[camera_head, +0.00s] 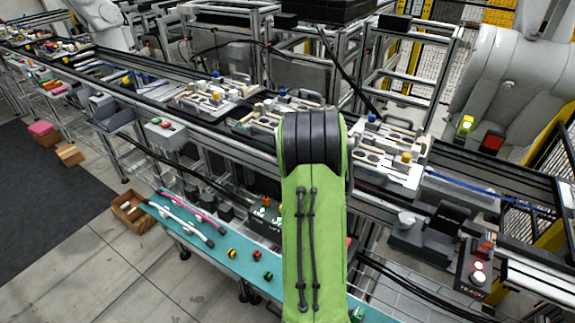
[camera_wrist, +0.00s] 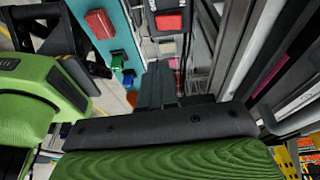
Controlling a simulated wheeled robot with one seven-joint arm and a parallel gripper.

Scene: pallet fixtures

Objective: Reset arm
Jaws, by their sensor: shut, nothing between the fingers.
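My green arm (camera_head: 314,220) rises through the middle of the head view and bends at a black-banded joint (camera_head: 311,140). My gripper is hidden in the head view. In the wrist view my gripper (camera_wrist: 158,74) shows as dark grey fingers, shut and empty, beyond a dark band and a green link of mine. It appears to hold nothing. It points toward the teal shelf and a control box with a red button (camera_wrist: 168,22).
A conveyor with pallet fixtures (camera_head: 395,150) runs across the scene. A teal shelf (camera_head: 213,262) below it carries rods and small coloured parts. A large grey robot arm (camera_head: 500,85) stands at right. A teach box (camera_head: 474,272) is at lower right. Open floor lies at lower left.

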